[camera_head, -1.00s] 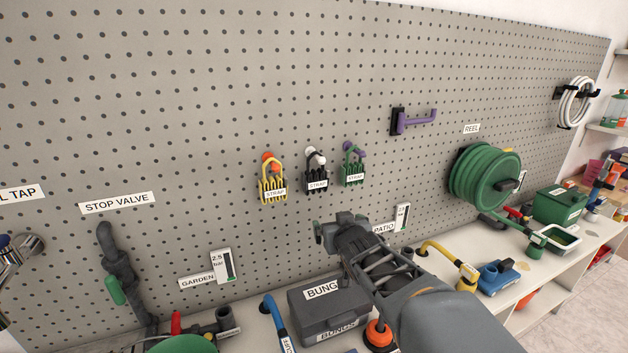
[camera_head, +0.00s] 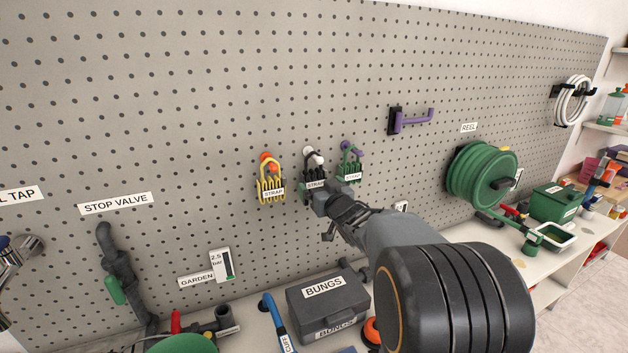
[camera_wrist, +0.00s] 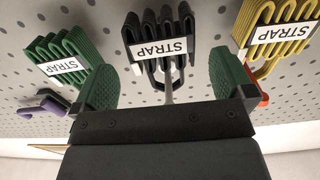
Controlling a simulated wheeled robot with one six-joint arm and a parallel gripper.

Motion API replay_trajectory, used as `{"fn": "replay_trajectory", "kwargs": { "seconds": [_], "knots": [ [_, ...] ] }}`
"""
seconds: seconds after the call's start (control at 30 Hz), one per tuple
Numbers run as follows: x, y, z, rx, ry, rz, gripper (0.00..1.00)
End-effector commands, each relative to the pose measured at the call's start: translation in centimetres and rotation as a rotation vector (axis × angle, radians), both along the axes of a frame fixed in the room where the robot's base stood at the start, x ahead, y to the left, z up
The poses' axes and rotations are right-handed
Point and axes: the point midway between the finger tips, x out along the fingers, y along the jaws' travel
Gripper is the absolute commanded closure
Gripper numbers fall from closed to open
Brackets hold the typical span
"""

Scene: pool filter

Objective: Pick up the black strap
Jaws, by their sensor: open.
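The black strap (camera_head: 314,172) hangs on the pegboard between a yellow strap (camera_head: 270,184) and a green strap (camera_head: 350,166), each with a STRAP label. In the head view my gripper (camera_head: 319,197) is just below the black strap and partly covers its lower end. In the wrist view the black strap (camera_wrist: 160,40) shows upside down, centred ahead of my gripper (camera_wrist: 165,82). The two green finger pads are open and stand apart on either side of the strap's line. The strap is not gripped. Whether a finger touches it, I cannot tell.
The yellow strap (camera_wrist: 275,35) and green strap (camera_wrist: 58,62) are close on both sides in the wrist view. A purple hook (camera_head: 412,121) and green hose reel (camera_head: 484,174) are to the right. A grey BUNGS box (camera_head: 325,305) stands below on the bench.

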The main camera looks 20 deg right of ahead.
Motion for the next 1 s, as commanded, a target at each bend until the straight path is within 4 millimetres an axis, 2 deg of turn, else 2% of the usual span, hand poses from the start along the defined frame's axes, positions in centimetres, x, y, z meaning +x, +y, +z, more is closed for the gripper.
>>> {"fn": "replay_trajectory", "kwargs": {
  "seconds": [0.13,0.43,0.77,1.0],
  "knots": [
    [0.9,0.0,0.1,0.001,0.001,0.0,0.0],
    [4.7,0.0,0.1,0.001,0.002,0.0,0.0],
    [5.4,0.0,0.1,0.0,0.0,-0.001,0.0],
    [5.3,0.0,0.1,0.0,0.0,-0.001,0.2]
  ]
}}
